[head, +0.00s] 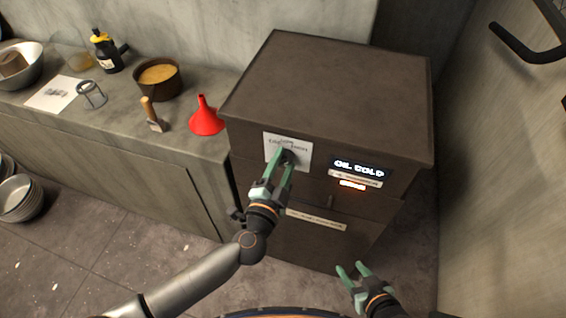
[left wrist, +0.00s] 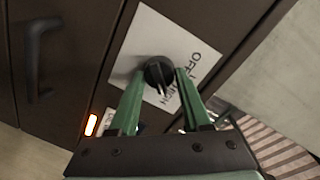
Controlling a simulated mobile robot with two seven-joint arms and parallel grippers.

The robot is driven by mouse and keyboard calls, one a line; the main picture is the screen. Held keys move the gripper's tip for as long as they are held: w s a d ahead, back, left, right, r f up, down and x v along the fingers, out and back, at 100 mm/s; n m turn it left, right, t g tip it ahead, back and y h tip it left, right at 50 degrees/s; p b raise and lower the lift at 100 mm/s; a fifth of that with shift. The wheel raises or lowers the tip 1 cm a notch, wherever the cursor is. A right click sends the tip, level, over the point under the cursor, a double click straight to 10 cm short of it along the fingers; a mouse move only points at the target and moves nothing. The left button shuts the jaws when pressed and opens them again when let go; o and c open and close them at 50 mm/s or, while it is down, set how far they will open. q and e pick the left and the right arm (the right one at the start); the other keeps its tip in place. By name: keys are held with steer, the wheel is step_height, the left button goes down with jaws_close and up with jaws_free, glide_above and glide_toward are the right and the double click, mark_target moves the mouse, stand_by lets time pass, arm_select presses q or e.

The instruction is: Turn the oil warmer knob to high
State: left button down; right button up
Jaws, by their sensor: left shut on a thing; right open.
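The oil warmer (head: 335,90) is a dark brown box cabinet with a white knob plate (head: 303,159) on its front. The black knob (left wrist: 158,69) sits on that plate, with "OFF" and part of another word printed beside it in the left wrist view. My left gripper (head: 281,155) has its green fingers on either side of the knob and is shut on it. The fingers hide much of the knob in the head view. A lit display (head: 358,167) reads "OIL COLD". My right gripper (head: 351,266) is open and empty, low in front of the cabinet.
A red funnel (head: 206,121), a wooden-handled tool (head: 153,116), a brown pot (head: 159,78) and a dark bottle (head: 106,51) stand on the counter to the left. Stacked bowls (head: 19,199) are on the floor. A wall closes off the right side.

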arm_select(q)
steer(key=shift+f, duration=0.1)
stand_by(0.4)
steer(key=shift+c, duration=1.8)
jaws_free()
steer(key=v, duration=1.2)
